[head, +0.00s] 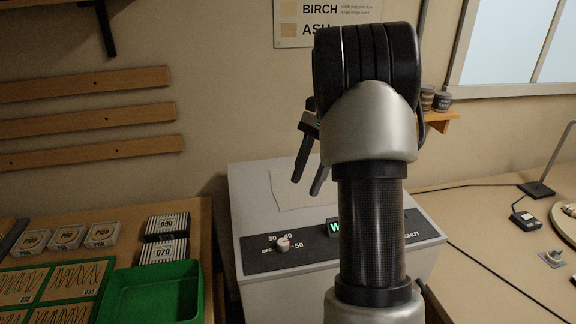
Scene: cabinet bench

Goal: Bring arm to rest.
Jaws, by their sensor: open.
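My gripper (307,175) shows in the head view, left of my own arm. Its two dark fingers point down and are apart, with nothing between them. It is above the pale grey cabinet (250,200), clear of its top as far as I can see. My arm stands upright in the middle of the view and hides part of the cabinet's front panel and the wall behind.
The cabinet has a dark panel with a knob (283,244) and a partly hidden green-lit display (333,227). A bench at left holds a green tray (150,293) and several labelled boxes (165,226). A desk (480,215) with a lamp stands at right.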

